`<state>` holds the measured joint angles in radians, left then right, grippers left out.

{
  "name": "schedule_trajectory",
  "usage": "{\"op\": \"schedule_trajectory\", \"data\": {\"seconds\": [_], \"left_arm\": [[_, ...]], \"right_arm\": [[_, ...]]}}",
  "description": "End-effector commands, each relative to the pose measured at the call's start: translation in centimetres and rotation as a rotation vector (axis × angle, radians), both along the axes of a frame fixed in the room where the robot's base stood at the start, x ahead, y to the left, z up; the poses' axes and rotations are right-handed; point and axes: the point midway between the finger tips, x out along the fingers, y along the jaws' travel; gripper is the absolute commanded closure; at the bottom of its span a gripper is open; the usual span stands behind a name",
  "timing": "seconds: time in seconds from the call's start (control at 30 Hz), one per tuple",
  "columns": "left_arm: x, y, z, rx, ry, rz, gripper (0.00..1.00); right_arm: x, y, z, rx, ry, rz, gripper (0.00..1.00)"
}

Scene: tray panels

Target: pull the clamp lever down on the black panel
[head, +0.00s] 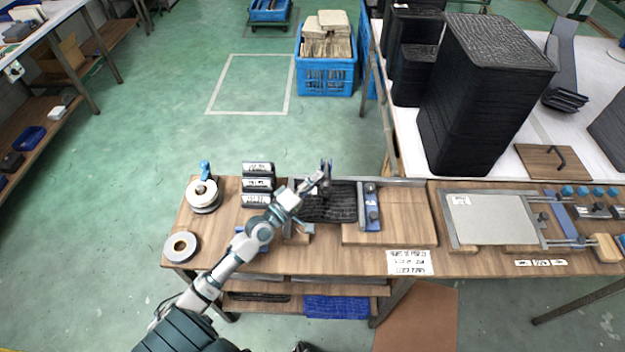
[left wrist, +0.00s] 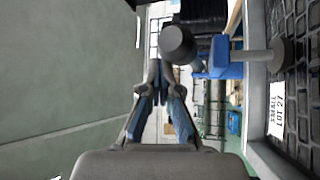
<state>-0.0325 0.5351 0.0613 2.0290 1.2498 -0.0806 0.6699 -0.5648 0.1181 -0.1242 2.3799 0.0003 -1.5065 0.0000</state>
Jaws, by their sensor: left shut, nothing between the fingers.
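The black panel (head: 330,203) lies in the wooden fixture on the bench. Its textured surface also shows at the right edge of the left wrist view (left wrist: 302,90), beside a label. A blue clamp (left wrist: 228,68) with a dark round knob (left wrist: 178,45) and a grey rod stands in the upper middle of the left wrist view, close to my fingers. A blue clamp bar (head: 370,205) runs along the panel's right side. The arm hides the panel's left edge. My right gripper is not in view.
Tape rolls (head: 203,193) and stacked dark blocks (head: 258,183) stand left of the panel. A grey plate in a frame (head: 493,219) lies on the right bench. A tall black stack (head: 485,90) stands on the white table behind. Open floor lies behind the left bench.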

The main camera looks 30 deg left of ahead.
Motion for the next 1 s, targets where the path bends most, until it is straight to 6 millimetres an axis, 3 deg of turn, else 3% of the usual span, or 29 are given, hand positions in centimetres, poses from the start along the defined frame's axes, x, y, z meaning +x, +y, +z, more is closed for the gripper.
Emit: {"op": "schedule_trajectory", "data": {"seconds": [0.17,0.6,0.8,1.0], "left_arm": [[-1.4,0.2,-0.8,0.006,0.01,-0.005,1.0],[-9.1,2.3,-2.6,0.001,0.008,-0.002,1.0],[-10.8,2.8,-3.0,0.0,0.004,0.001,1.0],[-11.2,2.8,-3.0,-0.001,0.002,-0.001,1.0]], "right_arm": [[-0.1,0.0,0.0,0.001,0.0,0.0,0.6],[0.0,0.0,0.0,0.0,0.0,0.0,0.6],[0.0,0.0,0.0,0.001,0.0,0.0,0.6],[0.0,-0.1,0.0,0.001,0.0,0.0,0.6]]}}
